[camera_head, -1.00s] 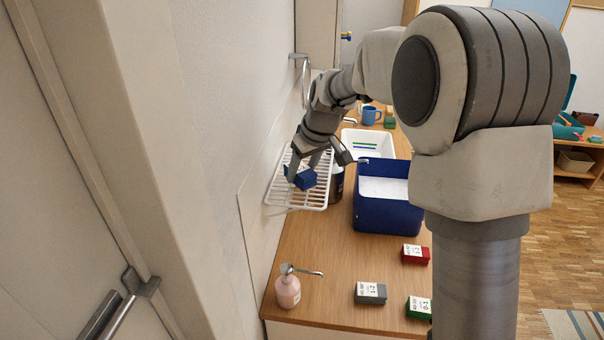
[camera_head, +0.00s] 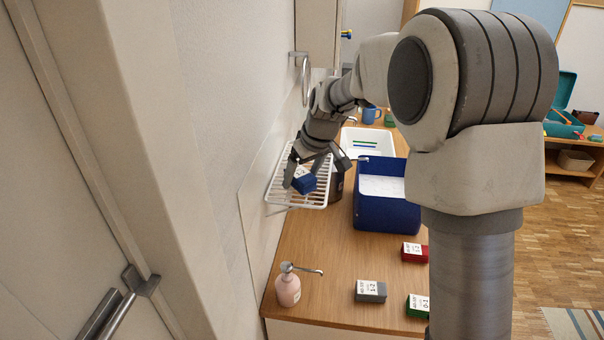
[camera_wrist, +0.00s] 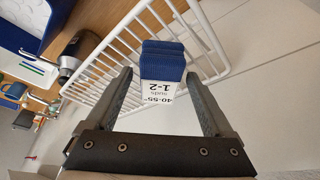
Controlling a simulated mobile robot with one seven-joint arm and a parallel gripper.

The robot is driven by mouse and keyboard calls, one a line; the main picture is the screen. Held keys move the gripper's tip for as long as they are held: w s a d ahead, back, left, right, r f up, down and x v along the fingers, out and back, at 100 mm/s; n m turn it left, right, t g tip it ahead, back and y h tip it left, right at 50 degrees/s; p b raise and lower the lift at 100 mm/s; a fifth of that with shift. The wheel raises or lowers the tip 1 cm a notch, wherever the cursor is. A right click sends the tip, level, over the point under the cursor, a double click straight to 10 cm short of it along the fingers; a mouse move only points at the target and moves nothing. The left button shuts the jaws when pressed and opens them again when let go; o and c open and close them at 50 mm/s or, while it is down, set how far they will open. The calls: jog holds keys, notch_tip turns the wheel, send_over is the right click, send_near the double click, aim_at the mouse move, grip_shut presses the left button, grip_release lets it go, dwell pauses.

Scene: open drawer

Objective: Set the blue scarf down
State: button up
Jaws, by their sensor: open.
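The blue scarf (camera_head: 304,183) is a small folded bundle with a white printed label. It is at the white wire rack (camera_head: 313,197) on the left wall. My gripper (camera_head: 306,172) is open at the rack, its fingers on either side of the scarf. In the wrist view the scarf (camera_wrist: 163,60) shows between the fingertips of my gripper (camera_wrist: 158,82), with the rack's bars (camera_wrist: 110,62) behind it. A gap shows at the left finger; the right fingertip is close to the scarf's edge. The scarf's underside is hidden, so I cannot tell its full contact with the rack.
A dark blue bin (camera_head: 386,213) stands right of the rack, with a dark container (camera_head: 337,186) between them. A white tray (camera_head: 370,143) is behind. A soap bottle (camera_head: 288,288) and grey (camera_head: 370,291), red (camera_head: 414,252) and green (camera_head: 418,305) labelled bundles are on the counter.

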jog(key=v, duration=1.1)
jog(key=s+d+r+m+h, duration=0.1)
jog(key=s+d+r+m, duration=0.15)
jog(key=s, duration=0.45)
jog(key=s+d+r+m, duration=0.1)
jog(key=s+d+r, duration=0.15)
jog(key=s, duration=0.45)
jog(key=s+d+f+m+t, duration=0.1)
jog(key=s+d+f, duration=0.1)
jog(key=s, duration=0.5)
jog(key=s+d+f+m+h, duration=0.1)
jog(key=s+d+f+m, duration=0.1)
jog(key=s, duration=0.6)
jog(key=shift+f+t+h+b, duration=0.3)
jog(key=shift+f+t, duration=0.1)
jog(key=shift+f, duration=0.5)
jog(key=shift+s+d+m, duration=0.1)
jog(key=shift+d+m, duration=0.15)
jog(key=shift+d, duration=0.05)
